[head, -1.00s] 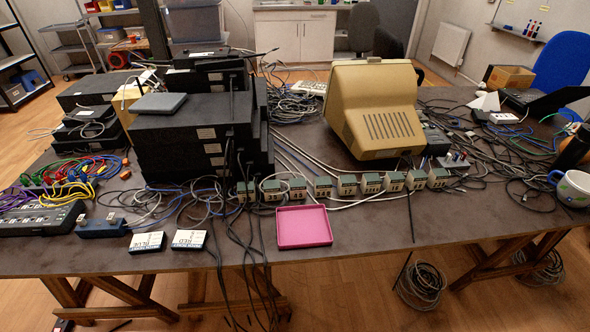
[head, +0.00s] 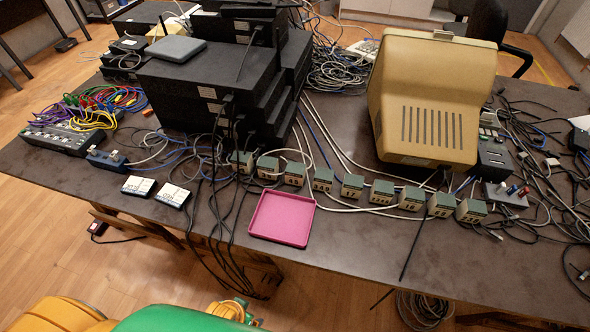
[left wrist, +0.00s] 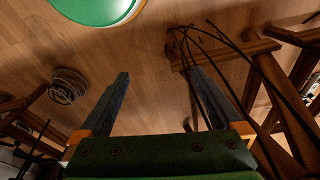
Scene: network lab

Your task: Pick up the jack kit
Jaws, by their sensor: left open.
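Two small black boxes with white printed labels lie side by side near the table's front edge in the head view, the left box (head: 139,186) and the right box (head: 173,194). Their print is too small to read now, and I cannot tell which thing is the jack kit. An empty pink tray (head: 282,218) lies to their right. My left gripper (left wrist: 158,74) is open and empty in the left wrist view, with bare wood floor and table trestles beyond its fingers. My right gripper is in neither view.
Black cables (head: 215,245) hang over the front edge near the tray. A row of small green-topped blocks (head: 323,179), stacked black devices (head: 205,100) and a beige monitor (head: 430,100) stand behind.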

